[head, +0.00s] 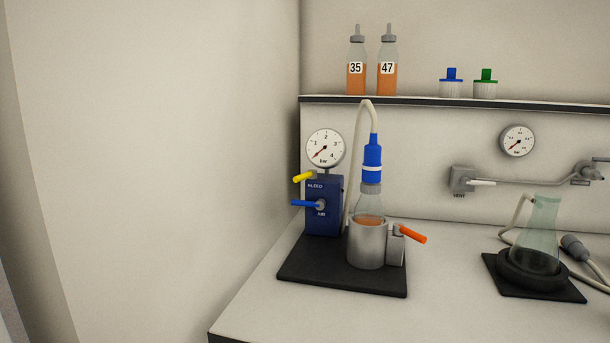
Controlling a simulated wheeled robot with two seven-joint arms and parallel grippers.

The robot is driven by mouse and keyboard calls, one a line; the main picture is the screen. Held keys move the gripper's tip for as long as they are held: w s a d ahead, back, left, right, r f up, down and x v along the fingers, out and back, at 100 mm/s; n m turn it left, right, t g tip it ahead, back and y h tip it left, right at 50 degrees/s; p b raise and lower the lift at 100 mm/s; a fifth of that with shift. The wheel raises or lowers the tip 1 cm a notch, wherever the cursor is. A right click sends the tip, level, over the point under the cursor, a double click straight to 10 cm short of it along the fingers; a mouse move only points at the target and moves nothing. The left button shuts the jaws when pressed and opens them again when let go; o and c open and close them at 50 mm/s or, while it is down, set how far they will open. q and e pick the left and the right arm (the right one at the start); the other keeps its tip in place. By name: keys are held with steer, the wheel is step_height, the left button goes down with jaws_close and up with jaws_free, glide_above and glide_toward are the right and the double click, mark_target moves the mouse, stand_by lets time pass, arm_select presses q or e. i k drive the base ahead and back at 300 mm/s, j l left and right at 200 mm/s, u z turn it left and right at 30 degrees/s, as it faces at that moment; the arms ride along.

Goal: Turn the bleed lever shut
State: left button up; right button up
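The yellow lever (303,177) sits near the top of a dark blue valve box (325,223), just above a small label that seems to read BLEED. It points left and slightly down. Lower on the same box, a blue lever (305,203) points left, with a small label below it that seems to read AIR. A round dial gauge (325,148) stands on top of the box, its needle pointing to the lower left. Neither of my grippers is in view.
The box stands on a black base (340,279) beside a metal cup (367,247) holding a blue-capped bottle (369,203) with a hose. An orange lever (412,234) juts right. A flask (540,225) stands farther right. Bottles stand on the shelf (430,99).

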mark_target(311, 174)
steer(key=k+l, duration=0.15)
steer(key=l, duration=0.25)
steer(key=k+l+u, duration=0.1)
steer(key=l, duration=0.3)
steer(key=k+l, duration=0.15)
steer(key=l, duration=0.25)
steer(key=u, duration=0.05)
